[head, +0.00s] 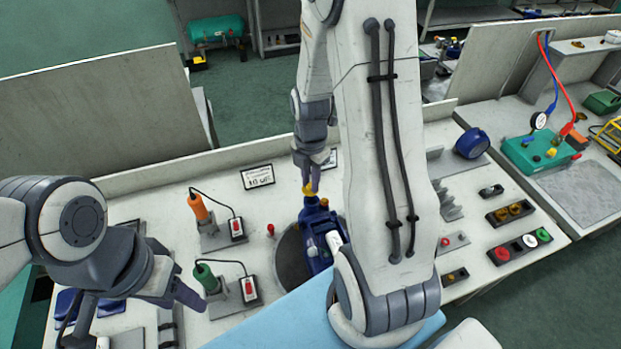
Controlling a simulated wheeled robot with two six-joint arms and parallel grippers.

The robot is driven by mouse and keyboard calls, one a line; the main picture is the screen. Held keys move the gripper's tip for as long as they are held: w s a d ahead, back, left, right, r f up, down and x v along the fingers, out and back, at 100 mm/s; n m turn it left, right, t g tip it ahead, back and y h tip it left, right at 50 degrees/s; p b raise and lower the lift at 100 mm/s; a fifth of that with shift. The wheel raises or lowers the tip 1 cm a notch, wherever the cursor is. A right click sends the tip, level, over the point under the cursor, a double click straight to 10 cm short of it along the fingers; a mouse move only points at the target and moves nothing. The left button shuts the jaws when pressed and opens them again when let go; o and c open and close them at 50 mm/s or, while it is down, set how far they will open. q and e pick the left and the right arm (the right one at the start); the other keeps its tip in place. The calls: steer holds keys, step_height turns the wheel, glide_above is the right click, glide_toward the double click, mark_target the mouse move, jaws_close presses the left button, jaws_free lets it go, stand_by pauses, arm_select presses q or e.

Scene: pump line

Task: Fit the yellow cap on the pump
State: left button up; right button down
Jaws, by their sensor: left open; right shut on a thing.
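The blue pump (316,228) stands on a dark round plate (289,262) at the middle of the bench. Its lower right side is partly hidden behind my arm. My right gripper (312,184) points down above the pump and is shut on the yellow cap (308,188). My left gripper (135,308) is open and empty at the lower left, over the bench.
Right of my arm are button blocks (516,248) and a blue round part (472,143). A low wall (95,110) runs behind the bench.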

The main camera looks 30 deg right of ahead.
step_height(320, 180, down, 2)
steer(key=shift+f+b, duration=0.15)
steer(key=shift+b, duration=0.5)
steer(key=shift+s+f, duration=0.1)
steer(key=shift+f, duration=0.35)
steer(key=shift+d, duration=0.15)
steer(key=shift+f+b, duration=0.4)
steer(key=shift+f, duration=0.1)
stand_by(0.9)
steer(key=c, duration=0.7)
jaws_free()
